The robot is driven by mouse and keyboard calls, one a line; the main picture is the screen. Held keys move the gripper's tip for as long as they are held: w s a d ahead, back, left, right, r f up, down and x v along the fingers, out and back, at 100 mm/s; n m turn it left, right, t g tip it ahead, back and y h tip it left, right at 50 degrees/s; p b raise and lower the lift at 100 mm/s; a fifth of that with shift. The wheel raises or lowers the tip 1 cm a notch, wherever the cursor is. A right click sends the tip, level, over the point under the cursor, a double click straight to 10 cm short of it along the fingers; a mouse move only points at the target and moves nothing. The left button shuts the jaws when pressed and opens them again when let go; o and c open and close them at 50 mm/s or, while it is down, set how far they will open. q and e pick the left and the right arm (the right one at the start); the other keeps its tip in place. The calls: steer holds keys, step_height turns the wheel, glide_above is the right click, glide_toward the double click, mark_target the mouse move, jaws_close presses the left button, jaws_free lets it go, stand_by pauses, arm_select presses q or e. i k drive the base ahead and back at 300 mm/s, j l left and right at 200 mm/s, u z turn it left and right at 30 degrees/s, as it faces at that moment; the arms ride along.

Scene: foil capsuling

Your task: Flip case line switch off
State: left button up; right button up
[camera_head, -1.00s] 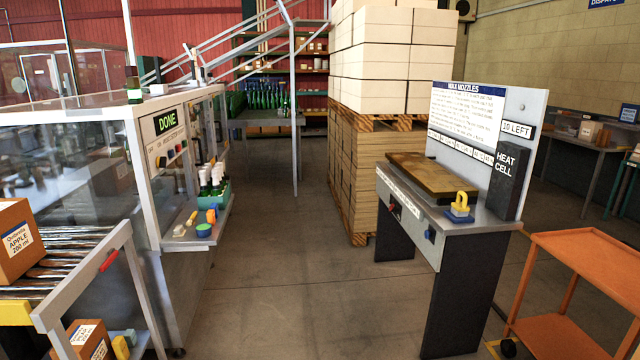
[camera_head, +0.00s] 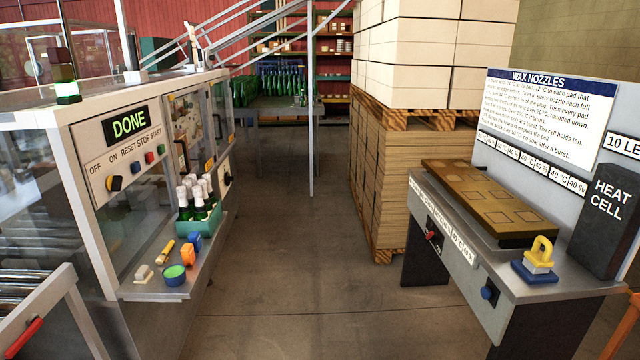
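The machine at left carries a control panel (camera_head: 128,160) with a green lit DONE display (camera_head: 129,122). The panel is lettered OFF, ON, RESET, STOP and START. A dark rotary switch with an orange part (camera_head: 114,183) sits under OFF and ON; I cannot tell which way it is set. Blue, red and green buttons (camera_head: 149,158) are to its right. No label reading case line shows, so I cannot tell which control it is. Another black knob (camera_head: 227,178) is further along the machine. Neither of my grippers is in view.
A shelf on the machine holds a teal crate (camera_head: 199,226) of bottles and small items. The wax table (camera_head: 500,270) at right has a red switch (camera_head: 432,235) and a blue knob (camera_head: 489,292). Stacked boxes (camera_head: 420,170) stand behind. The floor between is clear.

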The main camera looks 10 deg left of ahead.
mark_target(113, 183)
steer(key=i+u, duration=0.2)
steer(key=i, duration=0.35)
steer(key=i+l+u, duration=0.15)
steer(key=i, duration=0.4)
steer(key=i+l+u, duration=0.2)
steer(key=i, duration=0.35)
steer(key=i+l+u, duration=1.25)
steer(key=k+u, duration=0.1)
steer(key=u, duration=1.25)
steer(key=l, duration=0.05)
